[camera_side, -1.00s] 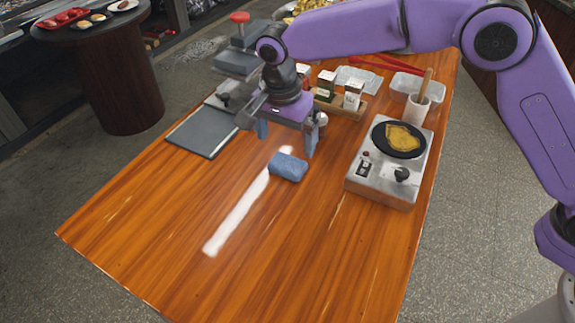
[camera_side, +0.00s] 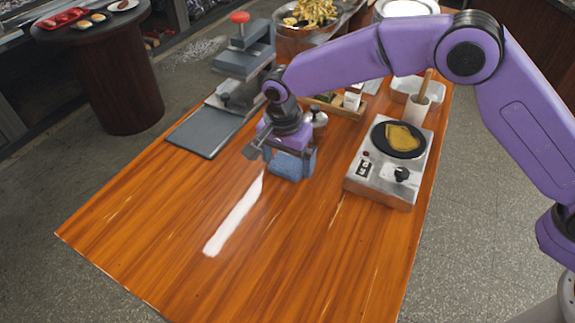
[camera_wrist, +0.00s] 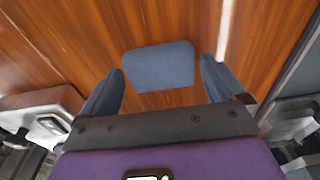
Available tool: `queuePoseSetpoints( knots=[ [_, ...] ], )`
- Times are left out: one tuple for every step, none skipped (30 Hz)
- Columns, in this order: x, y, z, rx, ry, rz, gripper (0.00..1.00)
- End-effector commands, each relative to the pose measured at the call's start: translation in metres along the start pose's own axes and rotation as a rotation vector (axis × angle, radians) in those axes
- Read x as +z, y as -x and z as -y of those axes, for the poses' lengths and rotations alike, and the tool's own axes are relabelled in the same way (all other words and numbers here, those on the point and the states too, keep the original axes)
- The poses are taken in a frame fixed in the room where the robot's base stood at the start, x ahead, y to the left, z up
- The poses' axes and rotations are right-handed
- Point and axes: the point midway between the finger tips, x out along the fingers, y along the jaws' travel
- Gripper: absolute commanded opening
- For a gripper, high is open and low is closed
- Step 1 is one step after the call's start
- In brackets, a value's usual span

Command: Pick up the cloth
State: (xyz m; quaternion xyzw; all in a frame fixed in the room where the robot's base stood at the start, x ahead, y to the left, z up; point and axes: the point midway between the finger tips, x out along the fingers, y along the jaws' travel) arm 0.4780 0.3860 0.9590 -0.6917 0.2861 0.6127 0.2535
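The cloth is a folded blue pad with rounded corners. It lies flat on the wooden table and shows whole in the wrist view (camera_wrist: 158,66). In the side view the cloth (camera_side: 284,169) is partly hidden by my gripper (camera_side: 283,160), which is low over it. In the wrist view my gripper's fingers (camera_wrist: 161,73) are spread wide, one to each side of the cloth. Gaps of bare table show between the cloth and both fingers, so it is not gripped.
A white streak (camera_side: 235,217) runs along the table left of the cloth. A hot plate (camera_side: 380,181) with a black pan stands to the right. A metal canister (camera_side: 316,120) and a grey press (camera_side: 243,60) are behind. The table's front is clear.

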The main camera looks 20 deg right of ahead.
Motion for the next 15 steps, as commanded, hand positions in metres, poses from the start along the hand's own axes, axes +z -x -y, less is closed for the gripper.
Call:
queuePoseSetpoints(
  knots=[
    [-0.0001, 0.0002, 0.0, 0.0, 0.0, 0.0, 0.77],
    [-0.0001, 0.0002, 0.0, 0.0, 0.0, 0.0, 0.67],
    [-0.0001, 0.0003, 0.0, 0.0, 0.0, 0.0, 0.54],
    [-0.0001, 0.0003, 0.0, 0.0, 0.0, 0.0, 0.53],
    [-0.0001, 0.0003, 0.0, 0.0, 0.0, 0.0, 0.53],
    [-0.0001, 0.0004, 0.0001, 0.0, 0.0, 0.0, 0.48],
    [-0.0001, 0.0004, 0.0001, 0.0, 0.0, 0.0, 0.48],
    [-0.0001, 0.0004, 0.0001, 0.0, 0.0, 0.0, 0.48],
    [-0.0001, 0.0005, 0.0001, 0.0, 0.0, 0.0, 0.48],
    [-0.0001, 0.0005, 0.0001, 0.0, 0.0, 0.0, 0.48],
    [-0.0001, 0.0006, 0.0001, 0.0, 0.0, 0.0, 0.48],
    [-0.0002, 0.0009, 0.0001, 0.0, 0.0, 0.0, 0.48],
    [-0.0002, 0.0014, 0.0002, -0.001, 0.0, 0.0, 0.48],
    [-0.0003, 0.0022, 0.0002, -0.001, 0.0, 0.0, 0.48],
    [-0.0005, 0.0037, 0.0003, -0.001, -0.001, 0.0, 0.48]
  ],
)
